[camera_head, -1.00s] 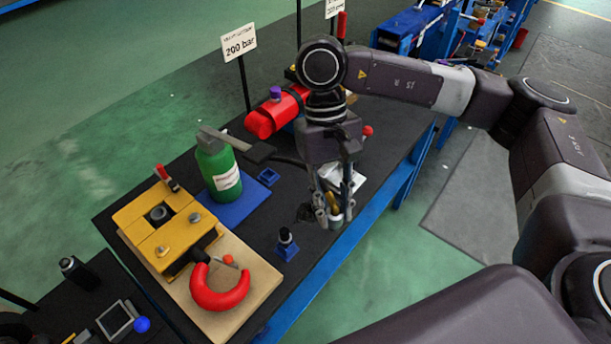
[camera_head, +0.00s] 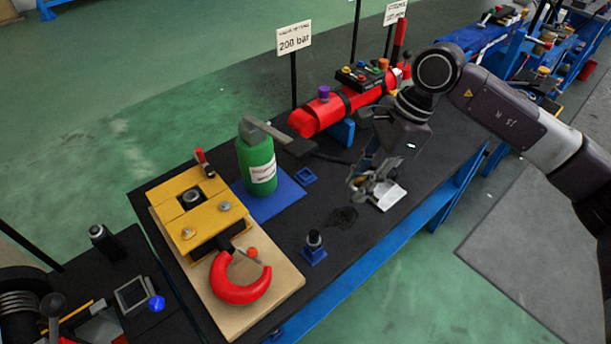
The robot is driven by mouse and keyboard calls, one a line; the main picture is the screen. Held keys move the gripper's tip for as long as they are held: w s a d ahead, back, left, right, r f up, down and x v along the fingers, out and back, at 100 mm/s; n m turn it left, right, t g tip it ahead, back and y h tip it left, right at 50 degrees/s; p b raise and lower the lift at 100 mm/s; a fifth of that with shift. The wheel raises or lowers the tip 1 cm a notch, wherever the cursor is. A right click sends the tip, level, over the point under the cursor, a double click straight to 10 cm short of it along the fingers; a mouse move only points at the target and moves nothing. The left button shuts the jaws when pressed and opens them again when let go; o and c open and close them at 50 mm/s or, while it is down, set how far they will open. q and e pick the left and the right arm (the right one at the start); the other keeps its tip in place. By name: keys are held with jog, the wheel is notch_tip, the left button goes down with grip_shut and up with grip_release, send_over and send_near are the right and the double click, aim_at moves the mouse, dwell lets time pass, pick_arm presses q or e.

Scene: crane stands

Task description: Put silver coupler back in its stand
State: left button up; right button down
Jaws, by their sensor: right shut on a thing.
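My right gripper (camera_head: 368,184) is above the black table beside a white card, shut on a small silver piece that looks like the silver coupler. The fingers and their shadows hide most of its shape. A small empty-looking blue stand (camera_head: 306,176) sits to the left of the gripper, beside the green bottle. A second blue stand (camera_head: 314,256) near the table's front edge has a dark fitting with a light top (camera_head: 314,238) upright in it. My left gripper is not in view.
A red cylinder (camera_head: 335,112) lies behind. A yellow clamp block (camera_head: 200,212) and a red hook (camera_head: 240,285) are at left. The white card (camera_head: 388,195) lies under the gripper.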

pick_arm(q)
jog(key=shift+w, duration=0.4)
pick_arm(e)
jog(key=shift+w+a, duration=0.1)
jog(key=shift+w, duration=0.05)
jog(key=w+a+f+m+t+h+b, duration=0.1)
jog(key=w+a+f+m+t, duration=0.15)
jog(key=w+a+m, duration=0.45)
jog(key=w+a+f+m+t+b, duration=0.1)
jog(key=w+a+f+m+b, duration=0.2)
jog(key=w, duration=0.8)
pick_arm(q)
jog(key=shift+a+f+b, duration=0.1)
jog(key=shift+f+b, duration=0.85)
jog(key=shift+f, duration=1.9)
pick_arm(e)
send_near(302, 174)
jog(key=shift+w+a+f+m, duration=0.4)
jog(key=shift+w+a+f, duration=0.2)
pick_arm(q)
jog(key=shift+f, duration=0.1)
pick_arm(e)
jog(key=shift+f+b, duration=0.9)
jog(key=shift+f, duration=0.3)
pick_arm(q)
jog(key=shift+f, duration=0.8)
pick_arm(e)
jog(key=c, duration=1.5)
grip_release()
jog(key=shift+c, duration=0.2)
